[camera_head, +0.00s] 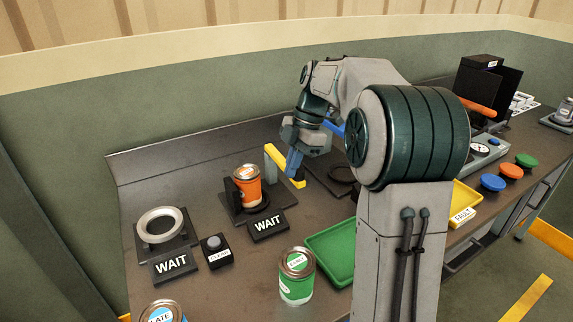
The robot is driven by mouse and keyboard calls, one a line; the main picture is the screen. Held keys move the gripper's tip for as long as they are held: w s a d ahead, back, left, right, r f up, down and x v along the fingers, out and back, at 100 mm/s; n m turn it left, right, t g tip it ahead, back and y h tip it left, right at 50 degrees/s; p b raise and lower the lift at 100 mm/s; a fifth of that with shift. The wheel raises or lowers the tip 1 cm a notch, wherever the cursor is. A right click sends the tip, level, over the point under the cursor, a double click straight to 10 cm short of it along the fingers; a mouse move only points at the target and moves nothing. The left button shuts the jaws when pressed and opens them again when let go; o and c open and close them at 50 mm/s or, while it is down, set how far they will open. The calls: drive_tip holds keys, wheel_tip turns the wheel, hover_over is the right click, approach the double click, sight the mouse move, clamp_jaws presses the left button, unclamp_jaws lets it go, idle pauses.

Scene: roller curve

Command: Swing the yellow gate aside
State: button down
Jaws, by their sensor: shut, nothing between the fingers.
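The yellow gate (281,163) is a narrow yellow bar toward the back of the workbench, just right of an orange can (247,186). The fingers overlap the gate's right part in the picture. I cannot tell whether they touch it. The rest of my arm stands to the right and hides part of the bench.
The orange can sits on a dark stand behind a WAIT sign (268,225). A ring fixture (160,226) and a button box (215,250) are at left. A green can (296,276) and a green tray (332,256) are in front. Coloured buttons (509,172) line the right.

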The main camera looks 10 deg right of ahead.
drive_tip(key=shift+d, duration=0.45)
idle(0.3)
